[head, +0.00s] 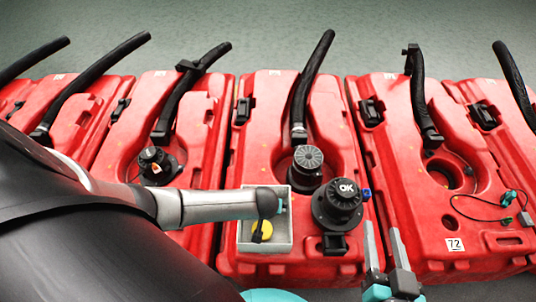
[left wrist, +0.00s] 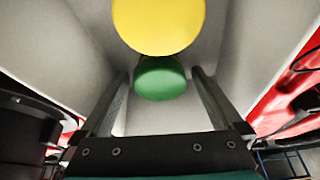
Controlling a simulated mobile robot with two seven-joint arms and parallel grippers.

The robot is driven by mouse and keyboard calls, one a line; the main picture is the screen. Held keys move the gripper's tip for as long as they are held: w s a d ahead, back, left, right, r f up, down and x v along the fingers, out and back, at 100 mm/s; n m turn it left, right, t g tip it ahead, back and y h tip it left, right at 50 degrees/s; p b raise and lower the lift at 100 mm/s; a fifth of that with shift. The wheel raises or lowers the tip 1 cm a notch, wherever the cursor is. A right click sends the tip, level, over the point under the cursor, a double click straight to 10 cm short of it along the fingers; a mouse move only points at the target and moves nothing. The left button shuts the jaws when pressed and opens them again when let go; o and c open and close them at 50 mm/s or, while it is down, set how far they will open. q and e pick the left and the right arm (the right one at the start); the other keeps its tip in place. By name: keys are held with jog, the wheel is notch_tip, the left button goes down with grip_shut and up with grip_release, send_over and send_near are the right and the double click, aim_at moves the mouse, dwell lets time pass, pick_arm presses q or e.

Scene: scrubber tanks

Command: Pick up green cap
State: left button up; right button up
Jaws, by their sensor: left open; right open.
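The green cap (left wrist: 160,82) shows in the left wrist view between my left gripper's (left wrist: 158,74) two open fingers, below a larger round yellow cap (left wrist: 160,24). Whether the fingers touch it is unclear. In the head view the yellow cap (head: 262,230) lies in a white box (head: 246,246), with my left gripper (head: 258,234) pointing down into the box. The green cap is hidden there. My right gripper (head: 382,229) is open and empty at the lower right, in front of the red tanks.
The box's pale walls rise close around the left fingers. A black OK cap (head: 344,192) and a grey ribbed cap (head: 308,158) stand just right of the box on a red tank (head: 262,100). Several similar tanks with black hoses (head: 312,80) stand in a row.

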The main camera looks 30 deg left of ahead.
pick_arm(q)
jog(key=shift+c, duration=0.2)
jog(key=c, duration=1.2)
jog(key=shift+r, duration=0.2)
jog(key=shift+c, duration=0.2)
